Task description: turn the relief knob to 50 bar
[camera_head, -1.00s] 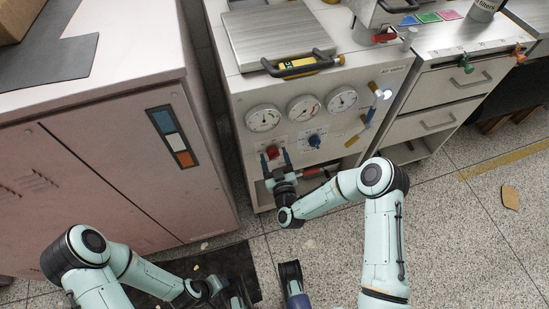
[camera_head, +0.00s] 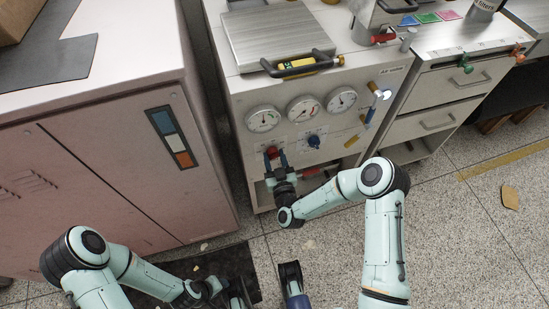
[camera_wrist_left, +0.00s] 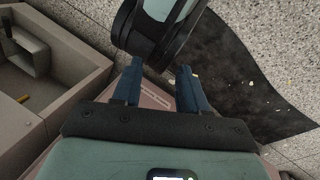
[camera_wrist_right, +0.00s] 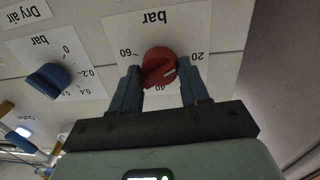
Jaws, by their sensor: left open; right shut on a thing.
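The red knob (camera_head: 271,152) sits low on the left of the cabinet's front panel. In the right wrist view the red knob (camera_wrist_right: 159,66) has a bar scale around it with 60, 40 and 20. Its white mark points between 20 and 40, as far as I can tell. My right gripper (camera_head: 275,158) is shut on the red knob, one blue finger on each side; it also shows in the right wrist view (camera_wrist_right: 160,74). My left gripper (camera_wrist_left: 160,70) is open and empty, low above the floor.
A blue knob (camera_head: 314,140) is right of the red one, with three gauges (camera_head: 303,108) above. Coloured valve handles (camera_head: 370,105) stick out further right. A pinkish cabinet (camera_head: 110,150) stands left.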

